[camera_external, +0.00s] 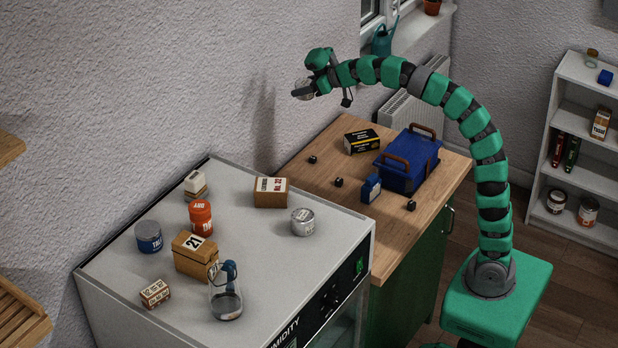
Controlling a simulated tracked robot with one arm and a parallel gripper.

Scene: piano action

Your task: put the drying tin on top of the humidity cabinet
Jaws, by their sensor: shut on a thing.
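The humidity cabinet (268,240) is a pale grey box with a flat top and "HUMIDITY" lettered on its dark front panel. My gripper (301,89) is raised high in the air near the wall, above the level of the cabinet top and the wooden worktop. It is shut on a small, round, pale grey thing (304,87), perhaps the drying tin; the jaws partly hide it and no label is readable. A silver round tin (303,222) stands on the cabinet top near its right edge; its lettering is too small to read.
The cabinet top also bears a glass jug (226,294), a box marked 21 (195,254), an orange tin (201,217), a blue tin (148,236) and small boxes. Its middle has free room. A blue toolbox (409,165) stands on the worktop (330,195).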

